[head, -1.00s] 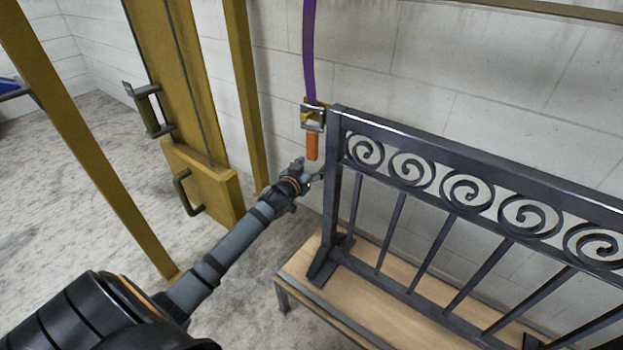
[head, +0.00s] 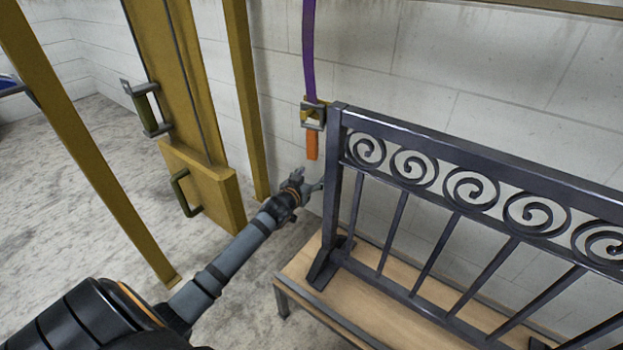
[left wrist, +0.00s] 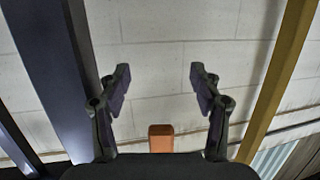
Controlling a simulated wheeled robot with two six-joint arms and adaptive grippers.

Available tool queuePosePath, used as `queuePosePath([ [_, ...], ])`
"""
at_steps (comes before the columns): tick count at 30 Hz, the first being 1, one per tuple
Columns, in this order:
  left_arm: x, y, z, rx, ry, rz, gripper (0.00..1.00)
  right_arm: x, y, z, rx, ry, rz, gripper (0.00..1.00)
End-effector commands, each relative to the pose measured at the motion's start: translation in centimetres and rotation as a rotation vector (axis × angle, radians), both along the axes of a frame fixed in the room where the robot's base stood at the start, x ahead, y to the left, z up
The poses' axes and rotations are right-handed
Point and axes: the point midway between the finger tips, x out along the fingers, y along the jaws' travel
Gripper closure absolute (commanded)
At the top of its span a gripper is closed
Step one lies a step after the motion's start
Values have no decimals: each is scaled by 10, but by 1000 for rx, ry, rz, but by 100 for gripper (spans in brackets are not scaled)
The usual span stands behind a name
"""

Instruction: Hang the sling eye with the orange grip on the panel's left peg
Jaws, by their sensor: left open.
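A purple sling (head: 309,50) hangs down beside the top left corner of the dark scroll panel (head: 440,150). At its lower end is a metal eye (head: 313,115) with an orange grip (head: 312,145) pointing down. The eye is at the level of the panel's top left corner; I cannot tell whether the left peg passes through it. My left gripper (head: 308,182) is open and empty, just below the grip and apart from it. In the left wrist view the orange grip (left wrist: 161,138) shows between the spread fingers (left wrist: 162,88). My right gripper is not in view.
The panel stands on a wooden-topped bench (head: 360,300), its left post (head: 332,190) close to my left gripper. Yellow posts (head: 247,100) and a yellow box with a handle (head: 203,190) stand to the left. A pale block wall is behind.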

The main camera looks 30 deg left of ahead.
Motion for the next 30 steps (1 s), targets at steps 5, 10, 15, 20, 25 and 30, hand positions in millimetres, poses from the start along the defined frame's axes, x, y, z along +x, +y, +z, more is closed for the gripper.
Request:
queuePosePath([
  [5,0,0,-3,-1,1,0,32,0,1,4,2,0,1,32],
  [10,0,0,-3,-1,1,0,32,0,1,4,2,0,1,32],
  [15,-12,1,0,2,3,1,32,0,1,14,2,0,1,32],
  [20,-31,2,1,2,4,-2,32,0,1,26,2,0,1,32],
  [25,-51,4,-1,3,4,0,32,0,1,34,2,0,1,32],
  [30,-71,6,-1,3,3,0,32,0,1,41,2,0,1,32],
])
